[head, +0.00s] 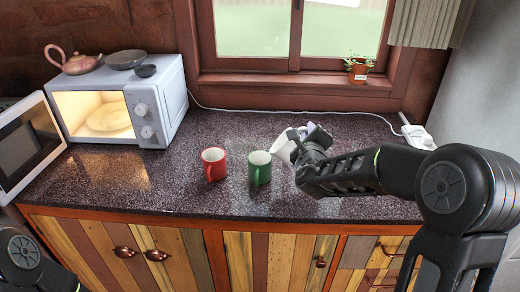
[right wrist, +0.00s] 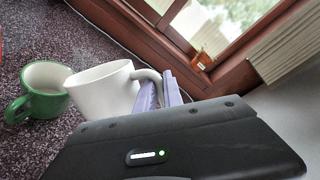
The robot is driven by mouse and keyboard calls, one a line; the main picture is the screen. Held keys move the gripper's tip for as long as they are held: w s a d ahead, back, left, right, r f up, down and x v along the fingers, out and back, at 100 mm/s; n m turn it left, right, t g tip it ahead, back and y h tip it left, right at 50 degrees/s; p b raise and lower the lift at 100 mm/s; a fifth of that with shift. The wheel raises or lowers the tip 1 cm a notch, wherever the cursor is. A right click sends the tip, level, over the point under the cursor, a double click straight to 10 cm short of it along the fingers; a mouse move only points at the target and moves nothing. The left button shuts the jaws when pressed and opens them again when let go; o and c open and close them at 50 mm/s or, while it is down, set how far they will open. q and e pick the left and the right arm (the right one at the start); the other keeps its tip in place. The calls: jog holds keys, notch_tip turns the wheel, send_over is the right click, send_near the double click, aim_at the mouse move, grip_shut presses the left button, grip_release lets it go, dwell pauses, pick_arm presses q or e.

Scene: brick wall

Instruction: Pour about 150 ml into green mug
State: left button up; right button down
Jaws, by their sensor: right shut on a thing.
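The green mug (head: 260,170) stands upright on the speckled counter, and it also shows at the left of the right wrist view (right wrist: 44,88). A white mug (head: 282,149) is just right of it, partly hidden by my gripper in the head view. My right gripper (head: 304,139) is shut on the white mug's handle; its pale lilac fingers show in the right wrist view (right wrist: 162,92). The white mug (right wrist: 100,90) appears tilted a little toward the green mug, with its rim close to it. No stream shows, and I cannot see the contents of either mug. My left gripper is out of view.
A red mug (head: 214,163) stands left of the green mug. An open, lit microwave (head: 168,100) is at the back left. A white cord (head: 300,112) runs along the back to a socket strip (head: 418,136). A potted plant (head: 359,69) sits on the sill.

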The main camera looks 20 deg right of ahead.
jog(key=shift+w+a+r+p, duration=0.1)
jog(key=shift+a+r+p, duration=0.05)
jog(key=shift+r+p, duration=0.2)
jog(key=shift+w+a+r+n+p, duration=0.15)
jog(key=shift+a+r+n+p, duration=0.15)
jog(key=shift+n+p, duration=0.3)
jog(key=shift+w+a+r+p, duration=0.15)
jog(key=shift+a+r+p, duration=0.2)
jog(key=shift+p, duration=0.55)
jog(key=shift+n, duration=0.3)
jog(key=shift+w+a+r+n+h+p, duration=0.25)
jog(key=shift+a+r+n+h+p, duration=0.1)
jog(key=shift+p, duration=0.1)
jog(key=shift+w+a+r+n+g, duration=0.3)
jog(key=shift+a+n, duration=0.05)
jog(key=shift+a, duration=0.25)
dwell(1.5)
